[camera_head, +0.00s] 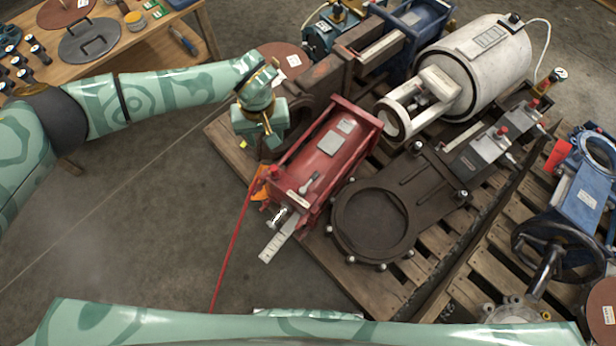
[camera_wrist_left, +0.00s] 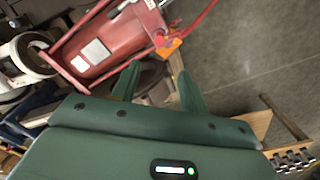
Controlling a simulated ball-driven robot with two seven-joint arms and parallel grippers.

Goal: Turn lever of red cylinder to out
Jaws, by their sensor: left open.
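The red cylinder (camera_head: 328,150) lies on the pallet in the middle of the head view, with pale labels on its body. A small grey lever (camera_head: 309,183) sits on its near end; I cannot tell which marked position it points to. My left gripper (camera_wrist_left: 160,88) is open and empty. In the head view it is beside the cylinder's left side, and its fingers are hard to make out. The red cylinder (camera_wrist_left: 105,42) shows ahead of the fingers in the wrist view, apart from them as far as I can tell. My right gripper is not in view.
An orange tag (camera_head: 261,184) and a red cord (camera_head: 232,248) hang at the cylinder's near end, beside a pale scale strip (camera_head: 279,238). A dark gate valve (camera_head: 425,195) and a white cylinder (camera_head: 480,65) stand close to the right.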

